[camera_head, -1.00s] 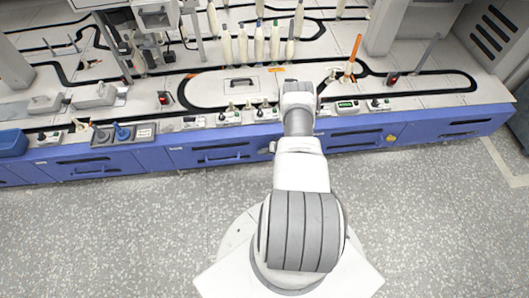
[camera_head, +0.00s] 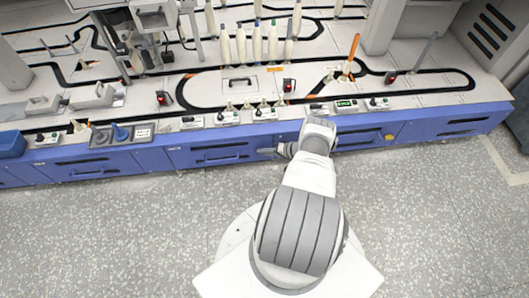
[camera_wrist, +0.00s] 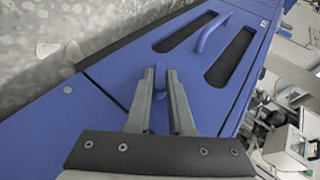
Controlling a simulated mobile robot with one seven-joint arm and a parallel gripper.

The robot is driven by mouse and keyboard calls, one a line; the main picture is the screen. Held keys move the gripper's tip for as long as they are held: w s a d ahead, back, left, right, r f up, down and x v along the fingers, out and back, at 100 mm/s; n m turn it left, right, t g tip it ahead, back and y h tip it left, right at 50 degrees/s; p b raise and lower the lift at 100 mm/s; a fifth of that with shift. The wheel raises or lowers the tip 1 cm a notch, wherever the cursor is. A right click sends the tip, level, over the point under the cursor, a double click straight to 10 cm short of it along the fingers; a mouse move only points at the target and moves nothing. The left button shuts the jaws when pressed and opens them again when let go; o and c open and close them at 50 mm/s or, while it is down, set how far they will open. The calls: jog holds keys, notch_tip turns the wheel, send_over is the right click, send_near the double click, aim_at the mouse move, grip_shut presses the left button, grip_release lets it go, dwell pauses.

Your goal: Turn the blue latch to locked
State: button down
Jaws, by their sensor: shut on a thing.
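The blue latch (camera_wrist: 160,98) is a small blue piece on the blue cabinet front, seen between the fingers in the wrist view. My gripper (camera_wrist: 160,76) is shut on it, with one grey finger on each side. The latch is the same blue as the panel, and the fingers cover part of it, so its exact angle is hard to tell. In the head view my gripper (camera_head: 265,151) reaches left to the cabinet front (camera_head: 350,141), just below the counter edge. The latch cannot be made out there.
A drawer panel with a blue bar handle (camera_wrist: 213,32) and dark slots lies beyond the latch in the wrist view. The counter above holds several pale bobbins (camera_head: 257,42), small switches and an orange rod (camera_head: 350,52). The speckled floor (camera_head: 110,235) in front is clear.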

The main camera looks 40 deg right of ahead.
dwell(0.3)
jog(key=c, duration=0.8)
grip_release()
jog(key=p+v, duration=0.5)
jog(key=v, duration=1.2)
jog(key=shift+s+p, duration=0.15)
jog(key=shift+p, duration=0.2)
jog(key=shift+d+r, duration=0.1)
